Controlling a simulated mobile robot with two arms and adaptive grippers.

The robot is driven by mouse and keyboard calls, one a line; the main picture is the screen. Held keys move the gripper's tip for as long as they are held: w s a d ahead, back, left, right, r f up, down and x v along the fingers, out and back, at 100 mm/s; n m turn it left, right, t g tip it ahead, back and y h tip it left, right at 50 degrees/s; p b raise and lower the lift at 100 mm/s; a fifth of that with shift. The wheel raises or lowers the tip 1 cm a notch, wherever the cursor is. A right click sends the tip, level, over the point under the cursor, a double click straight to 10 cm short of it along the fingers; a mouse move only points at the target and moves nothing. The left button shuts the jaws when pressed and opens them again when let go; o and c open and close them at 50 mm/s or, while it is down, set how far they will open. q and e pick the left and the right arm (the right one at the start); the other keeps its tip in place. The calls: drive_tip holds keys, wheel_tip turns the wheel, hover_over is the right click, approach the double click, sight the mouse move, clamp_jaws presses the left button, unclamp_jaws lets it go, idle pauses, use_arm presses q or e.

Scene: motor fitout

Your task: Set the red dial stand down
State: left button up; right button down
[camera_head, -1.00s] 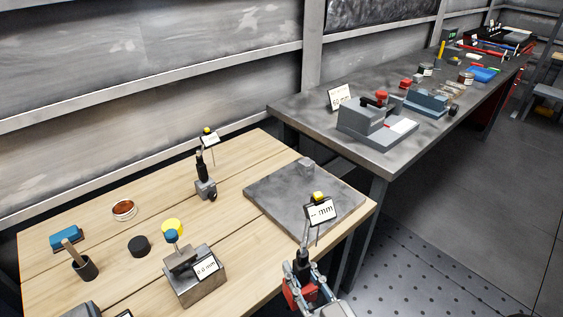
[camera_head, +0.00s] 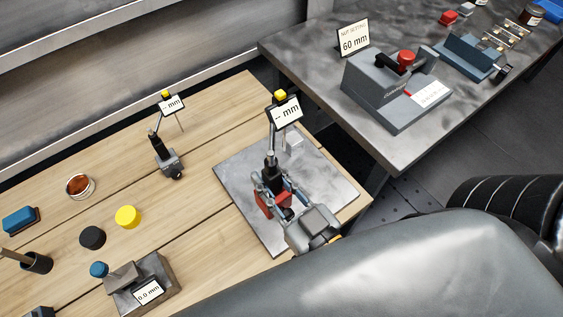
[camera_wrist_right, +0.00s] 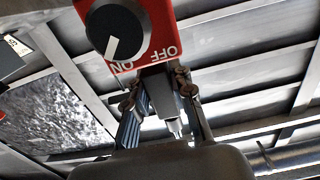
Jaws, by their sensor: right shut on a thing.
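The red dial stand (camera_head: 267,203) has a red base, a black post and a "-- mm" display with a yellow top. My right gripper (camera_head: 277,192) is shut on it, over the grey plate (camera_head: 236,192) on the wooden table. I cannot tell whether the base touches the plate. In the right wrist view the red base (camera_wrist_right: 158,20) shows its ON/OFF knob (camera_wrist_right: 117,32) close to the fingers (camera_wrist_right: 165,90). My left gripper is not in view.
A second, grey-based dial stand (camera_head: 171,163) stands left of the plate. A small grey block (camera_head: 293,141) is at the plate's far side. A black disc (camera_head: 92,237), a yellow disc (camera_head: 128,216) and a 0.0 mm block (camera_head: 160,283) are at left. A dark bench (camera_head: 330,100) stands behind.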

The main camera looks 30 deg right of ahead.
drive_tip(key=w+d+f+b, duration=0.4)
drive_tip(key=w+d+f, duration=0.4)
drive_tip(key=w+f, duration=0.2)
wheel_tip(320, 180, down, 2)
drive_tip(key=shift+w+f, duration=0.1)
drive_tip(key=shift+w, duration=0.1)
drive_tip(key=shift+s+f+b, duration=0.1)
drive_tip(key=shift+f+b, duration=0.2)
drive_tip(key=shift+f, duration=0.1)
